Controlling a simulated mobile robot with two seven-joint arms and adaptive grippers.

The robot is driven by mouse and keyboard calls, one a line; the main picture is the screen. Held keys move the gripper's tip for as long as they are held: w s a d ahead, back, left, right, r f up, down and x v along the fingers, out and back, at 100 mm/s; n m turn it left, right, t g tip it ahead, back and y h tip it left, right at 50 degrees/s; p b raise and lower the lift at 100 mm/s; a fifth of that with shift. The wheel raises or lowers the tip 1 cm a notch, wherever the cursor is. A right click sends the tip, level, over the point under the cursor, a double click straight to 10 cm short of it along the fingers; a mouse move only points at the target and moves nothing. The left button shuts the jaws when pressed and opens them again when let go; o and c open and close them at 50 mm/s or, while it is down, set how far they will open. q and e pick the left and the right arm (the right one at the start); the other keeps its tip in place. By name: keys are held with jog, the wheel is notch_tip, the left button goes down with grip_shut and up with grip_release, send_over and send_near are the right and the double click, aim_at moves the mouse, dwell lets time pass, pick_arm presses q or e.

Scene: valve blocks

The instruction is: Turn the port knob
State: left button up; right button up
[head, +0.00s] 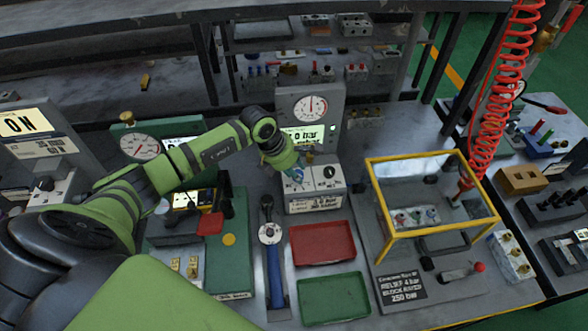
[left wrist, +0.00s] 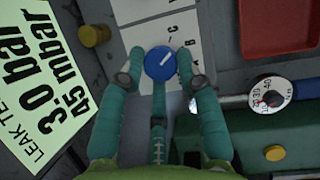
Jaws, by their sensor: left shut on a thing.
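The blue knob (left wrist: 160,62) with a white pointer line sits on a white marked plate (left wrist: 176,22) in the left wrist view. The pointer slants up and to the right. My left gripper (left wrist: 160,78) has its teal fingers around the knob, on both sides and below it, and is shut on it. In the head view my left gripper (head: 297,178) reaches down onto the left part of the white-topped valve block (head: 318,190) and mostly hides the knob. A black dial (head: 330,172) shows on the block's right part. My right gripper is not in view.
A panel with a round gauge (head: 310,107) stands behind the block. A red tray (head: 323,243) and a green tray (head: 334,298) lie in front. A torque wrench (head: 274,265) lies left of them. A yellow-framed clear box (head: 430,195) stands to the right.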

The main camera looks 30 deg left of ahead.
pick_arm(q)
jog(key=shift+s+d+f+n+t+y, duration=0.15)
jog(key=shift+n+y, duration=0.1)
jog(key=shift+n, duration=0.5)
jog(key=shift+d+r+n+t+y, duration=0.1)
jog(key=shift+n+y, duration=0.1)
jog(key=shift+n, duration=0.5)
jog(key=shift+s+d+f+n+t+y, duration=0.15)
jog(key=shift+n+y, duration=0.1)
jog(key=shift+n, duration=0.5)
jog(key=shift+r, duration=0.1)
jog(key=o, duration=1.1)
jog(key=shift+w, duration=0.2)
jog(key=shift+a+r, duration=0.1)
